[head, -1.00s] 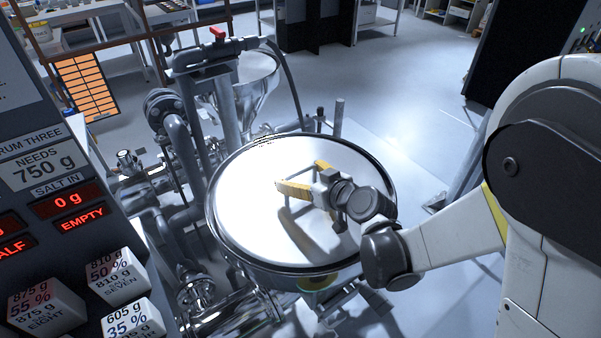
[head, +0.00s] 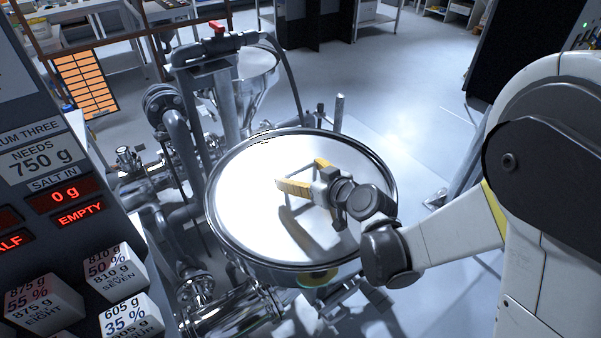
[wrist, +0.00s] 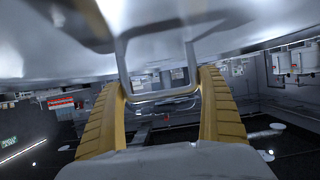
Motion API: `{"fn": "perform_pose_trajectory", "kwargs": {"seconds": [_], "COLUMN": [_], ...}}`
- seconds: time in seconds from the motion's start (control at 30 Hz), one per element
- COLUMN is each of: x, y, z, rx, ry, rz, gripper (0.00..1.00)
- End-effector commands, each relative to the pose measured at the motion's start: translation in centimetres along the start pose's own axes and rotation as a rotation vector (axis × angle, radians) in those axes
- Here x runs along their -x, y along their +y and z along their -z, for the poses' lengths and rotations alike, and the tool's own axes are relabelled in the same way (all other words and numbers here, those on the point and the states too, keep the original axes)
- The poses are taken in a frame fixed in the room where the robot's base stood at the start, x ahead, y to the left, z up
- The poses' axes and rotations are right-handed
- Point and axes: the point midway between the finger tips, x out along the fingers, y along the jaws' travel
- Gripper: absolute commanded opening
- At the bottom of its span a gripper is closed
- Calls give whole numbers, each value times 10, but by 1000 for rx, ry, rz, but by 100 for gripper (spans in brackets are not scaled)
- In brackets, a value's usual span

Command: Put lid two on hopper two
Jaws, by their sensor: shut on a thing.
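A large round, shiny metal lid (head: 245,190) with a raised rim fills the middle of the head view. It covers the mouth of whatever is below it. Part of a vessel with a yellow-green mark (head: 318,279) shows under its near edge. I cannot tell whether the lid rests on that vessel or hangs just above it. My gripper (head: 298,175), with yellow fingers, is above the lid's centre and shut on its handle. In the wrist view the handle (wrist: 158,97) is a grey loop between the fingers, with the lid's bright surface (wrist: 60,55) above.
An open steel funnel hopper (head: 258,72) stands behind the lid among pipes and a red-handled valve (head: 218,27). A panel reading "0 g" and "EMPTY" (head: 70,203) and labelled white blocks (head: 115,270) are at left. Clear floor (head: 420,100) lies behind right.

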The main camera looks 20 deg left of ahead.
Motion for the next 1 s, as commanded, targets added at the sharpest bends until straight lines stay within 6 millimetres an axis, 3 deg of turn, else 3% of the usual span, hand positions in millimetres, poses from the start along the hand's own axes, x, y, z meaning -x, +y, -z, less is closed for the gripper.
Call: {"fn": "perform_pose_trajectory", "kwargs": {"seconds": [0.13,0.17,0.2,0.43,0.57,1.0], "x": [-1,-1,-1,0,11,102], "y": [0,0,0,0,1,0], "z": [-3,-2,-2,-2,-2,-2], "rx": [-1,-1,-1,0,-1,-1], "ry": [1,1,1,0,0,0], "rz": [-1,-1,-1,0,-2,-2], "gripper": [47,97,100,100,100,100]}}
